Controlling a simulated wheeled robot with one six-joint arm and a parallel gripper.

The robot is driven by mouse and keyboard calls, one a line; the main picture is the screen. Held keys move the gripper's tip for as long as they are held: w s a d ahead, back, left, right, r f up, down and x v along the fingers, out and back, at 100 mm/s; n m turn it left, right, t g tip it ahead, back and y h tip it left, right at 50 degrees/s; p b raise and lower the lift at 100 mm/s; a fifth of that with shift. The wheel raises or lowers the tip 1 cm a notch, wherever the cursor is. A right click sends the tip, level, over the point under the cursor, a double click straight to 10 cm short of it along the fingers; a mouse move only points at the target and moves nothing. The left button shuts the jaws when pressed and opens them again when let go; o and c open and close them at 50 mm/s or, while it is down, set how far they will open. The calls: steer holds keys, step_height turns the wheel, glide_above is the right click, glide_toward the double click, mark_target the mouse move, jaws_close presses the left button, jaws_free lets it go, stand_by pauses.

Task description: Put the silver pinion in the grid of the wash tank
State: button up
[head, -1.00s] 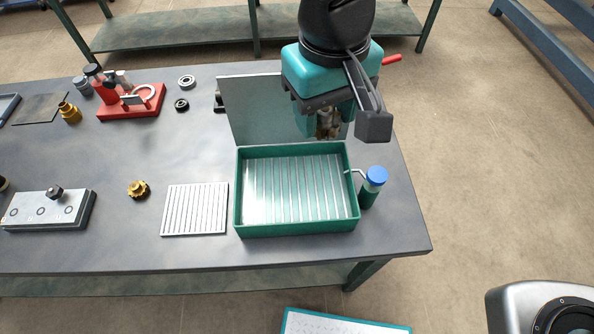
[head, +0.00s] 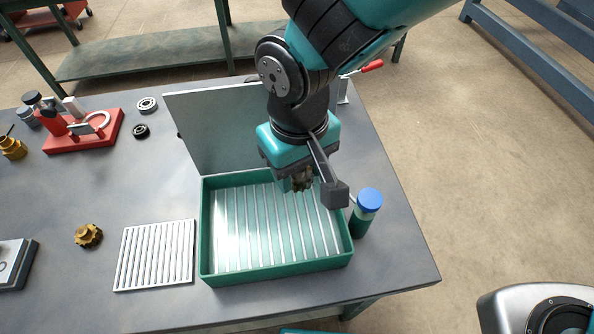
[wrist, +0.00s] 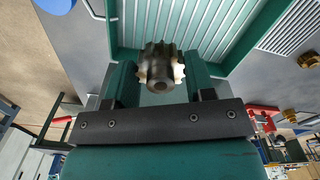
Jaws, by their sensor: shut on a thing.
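My gripper (wrist: 160,85) is shut on the silver pinion (wrist: 160,66), a toothed metal gear with a short shaft, held between the two fingers in the wrist view. In the head view the gripper (head: 298,184) is over the back right part of the wash tank (head: 206,240), and the pinion shows only partly under it. The wash tank is a green open tray with a slatted silver grid (head: 262,235) inside. The grid looks empty. The pinion appears to be above the grid; the exact gap cannot be told.
A blue-capped bottle (head: 369,201) stands just right of the tank. An upright grey panel (head: 205,130) stands behind it. A loose slatted plate (head: 155,255) and a brass gear (head: 88,235) lie left. A red fixture (head: 85,132) and black ring (head: 141,131) sit at the back left.

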mark_target(298, 219)
step_height(298, 219, down, 13)
steer(key=shift+f+p, duration=0.15)
steer(key=shift+p, duration=0.5)
steer(key=o, duration=1)
steer(key=shift+f, duration=0.1)
step_height(298, 219, up, 12)
steer(key=shift+r+b, duration=0.2)
steer(key=shift+b, duration=0.8)
steer(key=s+d+r+y, duration=0.1)
steer(key=s+d+r, duration=0.1)
steer(key=d+r, duration=0.2)
steer(key=s+d+r+y, duration=0.1)
steer(key=s+d+r, duration=0.1)
steer(key=d+r, duration=0.3)
steer(key=s+d+r+y, duration=0.2)
steer(key=d+r, duration=0.2)
steer(key=d, duration=0.4)
steer(key=shift+d+r, duration=0.2)
steer(key=shift+r, duration=0.05)
